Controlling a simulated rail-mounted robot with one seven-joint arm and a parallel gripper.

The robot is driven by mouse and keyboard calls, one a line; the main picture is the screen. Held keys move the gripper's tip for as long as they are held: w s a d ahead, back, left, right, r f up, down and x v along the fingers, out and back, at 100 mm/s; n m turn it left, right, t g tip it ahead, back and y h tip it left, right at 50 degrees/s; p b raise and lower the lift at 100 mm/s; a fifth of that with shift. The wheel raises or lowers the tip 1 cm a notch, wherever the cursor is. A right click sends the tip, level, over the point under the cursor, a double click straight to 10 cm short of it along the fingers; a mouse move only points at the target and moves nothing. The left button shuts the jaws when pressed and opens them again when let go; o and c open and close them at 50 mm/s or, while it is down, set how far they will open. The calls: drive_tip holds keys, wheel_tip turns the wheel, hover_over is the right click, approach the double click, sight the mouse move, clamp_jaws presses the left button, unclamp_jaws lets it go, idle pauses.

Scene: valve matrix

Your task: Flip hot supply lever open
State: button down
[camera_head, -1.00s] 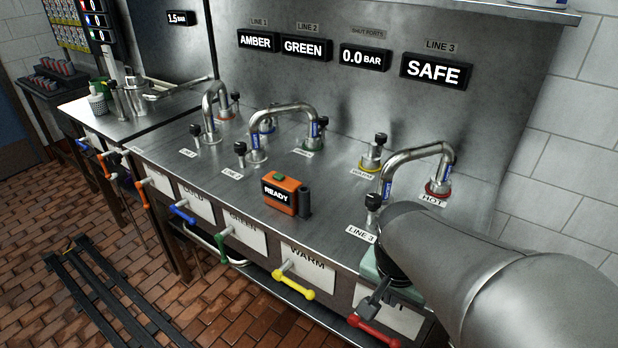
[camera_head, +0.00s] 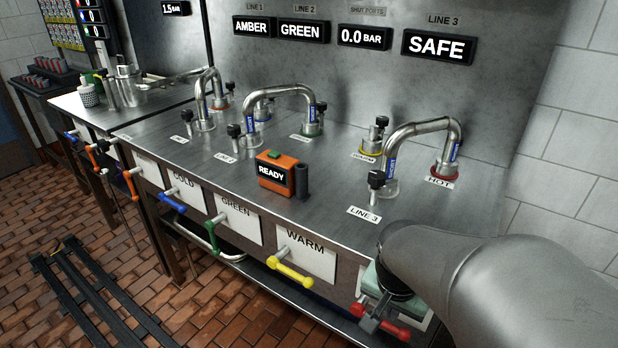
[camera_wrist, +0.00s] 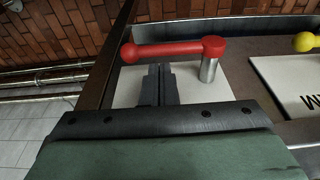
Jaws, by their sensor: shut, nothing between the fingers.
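The red lever (camera_head: 392,328) sits on the front of the bench at the far right of the lever row, partly hidden by my arm. In the wrist view the red lever (camera_wrist: 170,50) lies crosswise, with its hub on a silver post at the right and its rounded free end at the left. My gripper (camera_wrist: 158,72) is shut and empty, its fingertips close beside the middle of the lever bar. I cannot tell whether they touch it. In the head view my gripper (camera_head: 370,322) is at the lever's left part. The lever's own label is hidden.
The yellow WARM lever (camera_head: 290,273) is left of the red one, with green and blue levers further left. Above, a bent pipe (camera_head: 418,128) joins LINE 3 to the red-ringed HOT port (camera_head: 444,170). The display (camera_head: 437,47) reads SAFE. An orange READY box (camera_head: 275,173) stands on the bench.

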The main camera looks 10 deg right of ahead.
drive_tip(key=shift+s+a+f, duration=0.1)
drive_tip(key=shift+f, duration=0.65)
